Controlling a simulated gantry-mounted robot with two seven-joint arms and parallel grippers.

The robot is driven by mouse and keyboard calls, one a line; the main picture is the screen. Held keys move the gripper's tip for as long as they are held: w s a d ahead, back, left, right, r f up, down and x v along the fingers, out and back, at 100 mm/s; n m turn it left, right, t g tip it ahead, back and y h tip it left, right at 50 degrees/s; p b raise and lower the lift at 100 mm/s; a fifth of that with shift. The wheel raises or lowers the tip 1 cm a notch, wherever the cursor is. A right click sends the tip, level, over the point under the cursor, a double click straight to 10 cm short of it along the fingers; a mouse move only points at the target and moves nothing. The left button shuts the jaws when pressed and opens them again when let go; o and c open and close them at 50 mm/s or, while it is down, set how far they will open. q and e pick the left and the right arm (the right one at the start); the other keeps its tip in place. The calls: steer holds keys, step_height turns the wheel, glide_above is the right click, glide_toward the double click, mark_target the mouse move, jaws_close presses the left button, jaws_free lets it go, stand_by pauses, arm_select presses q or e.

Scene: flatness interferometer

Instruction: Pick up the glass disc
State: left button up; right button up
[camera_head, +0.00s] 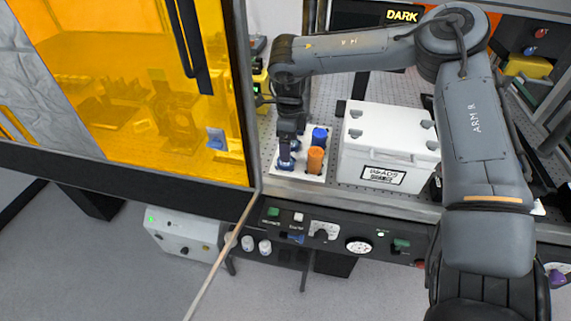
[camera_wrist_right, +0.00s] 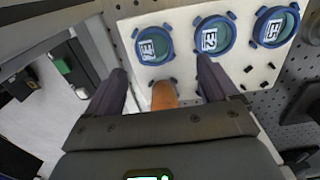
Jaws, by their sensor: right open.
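A white plate (camera_head: 298,175) on the perforated bench holds blue-rimmed round pieces and an orange cylinder (camera_head: 315,160). My right gripper (camera_head: 285,157) points down over the plate's left part. In its wrist view the gripper (camera_wrist_right: 162,72) is open, with the orange cylinder (camera_wrist_right: 165,97) showing between its fingers and the left and middle discs beyond the tips. My left gripper is out of view.
A white lidded box (camera_head: 385,150) stands right of the plate. An orange transparent enclosure (camera_head: 150,100) with a dark frame is close on the left. A control panel with knobs (camera_head: 320,232) runs along the bench front.

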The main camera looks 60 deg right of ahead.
steer(key=f, duration=0.3)
steer(key=a+f+b, duration=0.1)
steer(key=shift+w+f, duration=0.25)
steer(key=shift+f, duration=0.4)
steer(key=shift+c, duration=0.4)
steer(key=c, duration=1.1)
steer(key=shift+r, duration=0.2)
